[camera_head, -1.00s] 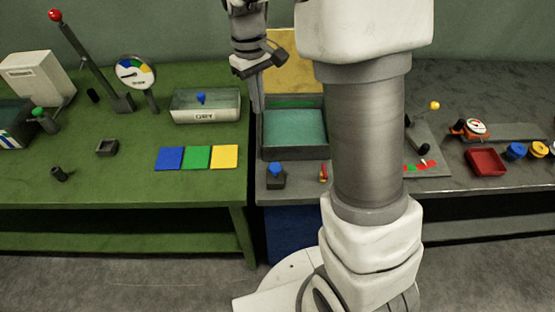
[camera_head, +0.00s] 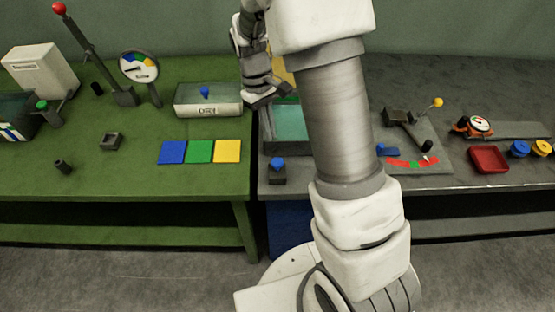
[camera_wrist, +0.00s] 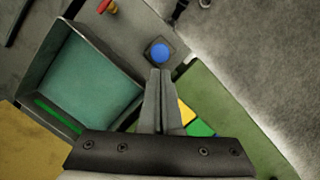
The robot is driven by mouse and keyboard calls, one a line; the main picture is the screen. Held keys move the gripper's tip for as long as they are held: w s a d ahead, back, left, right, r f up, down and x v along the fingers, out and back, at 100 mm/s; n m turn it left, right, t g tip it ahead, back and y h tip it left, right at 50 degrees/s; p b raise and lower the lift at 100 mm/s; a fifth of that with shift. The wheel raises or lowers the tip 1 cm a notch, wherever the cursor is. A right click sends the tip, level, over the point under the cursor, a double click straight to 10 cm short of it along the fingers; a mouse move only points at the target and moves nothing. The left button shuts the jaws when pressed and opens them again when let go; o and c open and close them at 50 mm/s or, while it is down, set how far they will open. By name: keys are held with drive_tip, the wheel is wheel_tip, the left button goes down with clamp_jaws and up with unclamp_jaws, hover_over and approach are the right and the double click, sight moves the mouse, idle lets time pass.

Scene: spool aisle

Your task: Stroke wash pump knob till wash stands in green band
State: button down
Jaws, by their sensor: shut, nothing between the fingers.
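The blue pump knob (camera_head: 277,163) sits on a small dark square base at the front left of the grey bench. It also shows in the wrist view (camera_wrist: 160,53), just beyond my fingertips. I cannot tell the level against the band. My gripper (camera_wrist: 160,74) is shut and empty, pointing at the knob; a gap from it cannot be judged. In the head view my gripper (camera_head: 266,97) is over the tank's back left.
Right of my arm are a red tray (camera_head: 489,159) and a red-green scale plate. A red-yellow valve (camera_wrist: 107,6) is near the tank.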

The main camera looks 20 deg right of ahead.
sight(275, 159)
drive_tip(key=b+x, duration=0.5)
drive_tip(key=x, duration=0.2)
idle(0.3)
drive_tip(key=shift+f+b, duration=0.1)
drive_tip(key=shift+b, duration=0.25)
drive_tip(key=shift+w+b+x, duration=0.25)
drive_tip(key=shift+b+x, duration=0.5)
drive_tip(key=shift+x, duration=0.45)
drive_tip(key=shift+w+a+r+p, duration=0.25)
drive_tip(key=shift+w+p, duration=0.1)
drive_tip(key=shift+w, duration=0.15)
drive_tip(key=shift+w+a+r+p, duration=0.25)
drive_tip(key=shift+w+p, duration=0.1)
drive_tip(key=shift+w, duration=0.1)
drive_tip(key=shift+w+a, duration=0.2)
drive_tip(key=shift+w, duration=0.25)
